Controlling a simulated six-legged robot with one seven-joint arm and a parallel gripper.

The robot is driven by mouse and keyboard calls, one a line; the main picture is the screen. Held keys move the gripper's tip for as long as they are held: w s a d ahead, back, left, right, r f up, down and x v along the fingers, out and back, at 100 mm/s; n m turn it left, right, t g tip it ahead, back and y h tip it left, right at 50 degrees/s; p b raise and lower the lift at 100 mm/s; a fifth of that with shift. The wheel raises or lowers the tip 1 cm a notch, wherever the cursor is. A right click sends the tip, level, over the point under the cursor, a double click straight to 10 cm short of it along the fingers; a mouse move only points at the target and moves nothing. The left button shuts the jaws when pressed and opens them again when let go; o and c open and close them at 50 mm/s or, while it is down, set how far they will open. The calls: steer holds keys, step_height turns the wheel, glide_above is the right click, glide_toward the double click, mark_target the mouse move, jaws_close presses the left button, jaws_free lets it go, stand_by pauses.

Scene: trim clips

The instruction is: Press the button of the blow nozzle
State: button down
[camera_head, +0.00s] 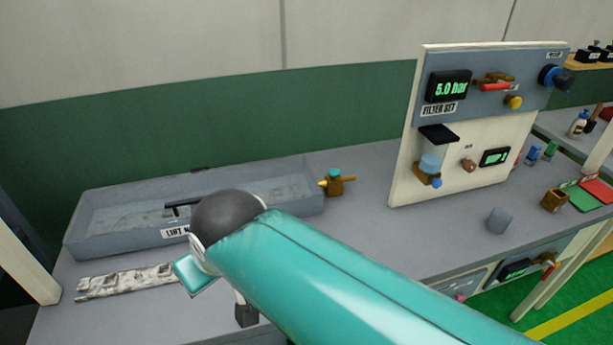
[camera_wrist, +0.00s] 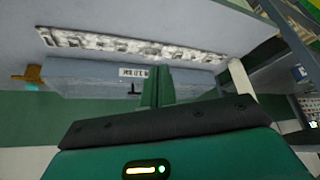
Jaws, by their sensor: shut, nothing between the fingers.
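The blow nozzle appears to be the small brass-brown block (camera_head: 335,187) with a teal button (camera_head: 334,172) on top and a yellow tip pointing left. It stands on the bench at the right end of the grey tray. In the wrist view the brown block (camera_wrist: 27,75) shows upside down at the far left, its teal part hanging below. My gripper (camera_wrist: 157,72) is shut and empty, its green fingers together in front of the tray label, well apart from the nozzle. In the head view my arm hides most of the gripper.
The shallow grey tray (camera_head: 100,217) lies along the back wall, with a mottled white strip (camera_head: 125,281) in front. A white panel (camera_head: 405,170) with a gauge, valves and filter stands to the right. A grey cylinder (camera_head: 500,220) stands on the bench near it.

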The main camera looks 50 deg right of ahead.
steer(key=w+d+f+m+t+h, duration=0.1)
steer(key=w+d+m+t+h, duration=0.3)
steer(key=d, duration=0.8)
steer(key=w+d+f+h, duration=0.15)
steer(key=w+d, duration=0.45)
steer(key=d, duration=0.6)
steer(key=s+d+f+t+h, duration=0.1)
steer(key=s+d+f+t, duration=0.1)
steer(key=d, duration=0.6)
steer(key=s+d+f+t+h, duration=0.2)
steer(key=s+d, duration=0.3)
steer(key=d, duration=0.3)
steer(key=shift+s+d+f+m, duration=0.25)
steer(key=shift+m, duration=0.15)
steer(key=shift+w, duration=0.1)
glide_above(334, 173)
steer(key=v, duration=0.2)
steer(key=f, duration=0.2)
steer(key=shift+d+f, duration=0.15)
steer(key=shift+f, duration=1.7)
